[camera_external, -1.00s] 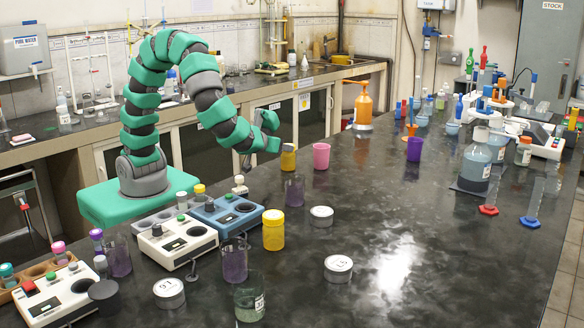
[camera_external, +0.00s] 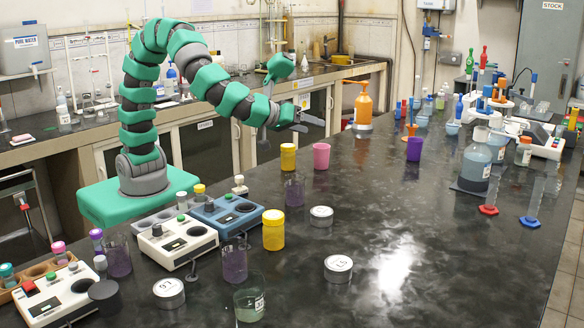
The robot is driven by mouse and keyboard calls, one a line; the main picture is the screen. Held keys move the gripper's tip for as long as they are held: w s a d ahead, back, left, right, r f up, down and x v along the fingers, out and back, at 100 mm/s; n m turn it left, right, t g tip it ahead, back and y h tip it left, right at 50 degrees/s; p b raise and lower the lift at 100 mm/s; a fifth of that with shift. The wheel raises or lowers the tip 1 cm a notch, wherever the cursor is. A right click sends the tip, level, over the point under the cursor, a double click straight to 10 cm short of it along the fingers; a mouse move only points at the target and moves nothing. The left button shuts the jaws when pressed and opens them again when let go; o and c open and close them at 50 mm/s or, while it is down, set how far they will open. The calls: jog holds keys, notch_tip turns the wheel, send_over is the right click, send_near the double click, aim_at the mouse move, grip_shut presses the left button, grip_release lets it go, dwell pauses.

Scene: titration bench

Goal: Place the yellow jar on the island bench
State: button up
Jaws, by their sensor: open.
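My gripper (camera_external: 314,121) is open and empty. It is in the air above the far left edge of the bench, higher than the smaller jar and apart from it, with its fingers pointing right.
A pink cup (camera_external: 321,156) stands close to the smaller jar, and a purple beaker (camera_external: 294,190) stands in front of it. An orange bottle (camera_external: 363,108) and a purple cup (camera_external: 414,148) are farther right. Blue (camera_external: 229,215) and white (camera_external: 180,243) instruments stand at left. The bench's middle is clear.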

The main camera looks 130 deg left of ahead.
jog(key=w+d+r+m+t+h, duration=0.1)
jog(key=w+d+r+t, duration=0.25)
jog(key=r, duration=0.25)
jog(key=w+d+r+m+t+h, duration=0.1)
jog(key=w+d+r+m+t, duration=0.2)
jog(key=r, duration=0.4)
jog(key=w+d+r+m+t+h, duration=0.1)
jog(key=d+r+m+t+h, duration=0.2)
jog(key=d+r, duration=0.35)
jog(key=w+d+r+m+t+h, duration=0.1)
jog(key=d+r+m+t+h, duration=0.2)
jog(key=r, duration=0.6)
jog(key=s+d+r+m+h, duration=0.4)
jog(key=s+d+r+h, duration=0.15)
jog(key=d, duration=0.25)
jog(key=s+r+m+g+y, duration=0.1)
jog(key=s+r+m+g, duration=0.2)
jog(key=s, duration=0.6)
jog(key=shift+s+r+m, duration=0.2)
jog(key=shift+s+m, duration=0.2)
jog(key=shift+m, duration=0.4)
jog(key=shift+f, duration=0.1)
notch_tip(320, 180, down, 20)
jog(key=b, duration=1.9)
jog(key=shift+r+b, duration=0.25)
jog(key=shift+b, duration=0.1)
